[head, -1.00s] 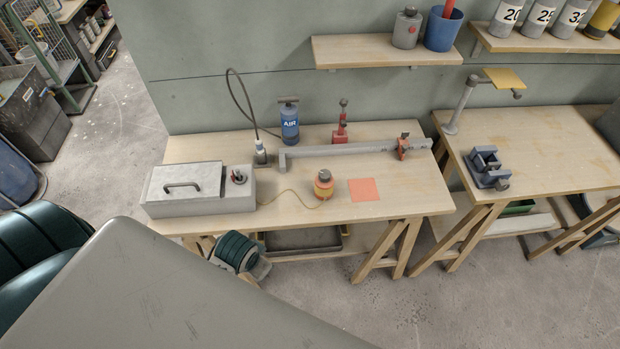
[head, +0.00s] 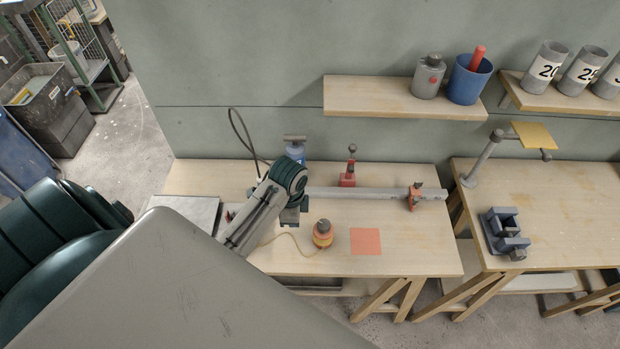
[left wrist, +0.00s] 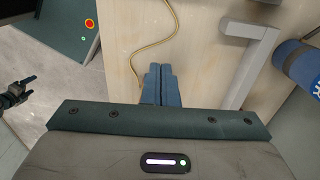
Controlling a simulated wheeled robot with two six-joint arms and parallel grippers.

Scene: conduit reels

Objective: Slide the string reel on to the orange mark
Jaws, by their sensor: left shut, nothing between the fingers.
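The string reel (head: 323,234), orange and yellow with a dark top, stands upright on the left workbench. The flat orange mark (head: 366,241) lies to its right, apart from it. A thin yellow string (head: 285,236) runs left from the reel; the string (left wrist: 138,55) also shows in the left wrist view. My left gripper (head: 293,215) is over the bench, left of the reel and apart from it. In the left wrist view its blue fingers (left wrist: 158,84) are shut together and empty, with the string beside them.
The bench right of the mark is clear. A blue vise (head: 503,233) sits on the right bench.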

